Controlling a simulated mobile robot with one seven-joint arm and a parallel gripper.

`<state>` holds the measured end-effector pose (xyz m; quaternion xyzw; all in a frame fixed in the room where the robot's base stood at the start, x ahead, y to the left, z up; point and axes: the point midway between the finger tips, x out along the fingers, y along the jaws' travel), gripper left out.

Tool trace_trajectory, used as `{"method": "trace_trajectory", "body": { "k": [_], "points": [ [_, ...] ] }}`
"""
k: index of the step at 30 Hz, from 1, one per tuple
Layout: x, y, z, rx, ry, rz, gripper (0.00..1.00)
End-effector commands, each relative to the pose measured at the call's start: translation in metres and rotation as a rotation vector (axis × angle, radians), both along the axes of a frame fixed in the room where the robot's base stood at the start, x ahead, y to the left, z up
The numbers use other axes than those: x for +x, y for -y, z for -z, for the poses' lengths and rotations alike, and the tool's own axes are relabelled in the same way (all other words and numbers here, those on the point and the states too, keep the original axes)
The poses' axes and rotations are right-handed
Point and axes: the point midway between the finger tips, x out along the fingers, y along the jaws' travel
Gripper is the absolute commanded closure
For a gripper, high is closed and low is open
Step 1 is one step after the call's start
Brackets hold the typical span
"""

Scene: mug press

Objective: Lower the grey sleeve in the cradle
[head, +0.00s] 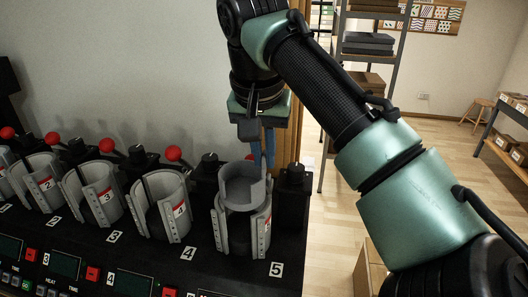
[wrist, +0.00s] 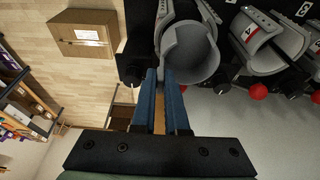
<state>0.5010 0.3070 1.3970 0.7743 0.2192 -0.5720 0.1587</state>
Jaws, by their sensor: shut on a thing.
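The grey sleeve (head: 241,190) is an open-topped cylinder standing upright in the cradle (head: 222,228) by the number 5 label. Its upper part sticks up above the cradle's curved walls. My gripper (head: 265,168) points down at the sleeve's right side, its blue fingers shut on the sleeve's wall. In the wrist view the gripper (wrist: 163,74) meets the near edge of the sleeve (wrist: 190,62), and I look into its round mouth. The sleeve's lower end is hidden inside the cradle.
Similar cradles, such as number 4 (head: 162,207), stand in a row to the left, with red ball-topped levers (head: 173,153) behind them. Control panels (head: 62,264) line the front. A cardboard box (wrist: 84,32) is on the floor beyond the bench end.

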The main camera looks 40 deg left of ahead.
Motion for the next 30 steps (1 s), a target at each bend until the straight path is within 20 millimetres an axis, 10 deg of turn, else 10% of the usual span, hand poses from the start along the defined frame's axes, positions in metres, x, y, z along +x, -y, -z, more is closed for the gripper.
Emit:
{"method": "trace_trajectory", "body": {
  "k": [30],
  "points": [
    [0.000,0.000,0.072,0.001,0.000,0.000,1.00]
  ]
}}
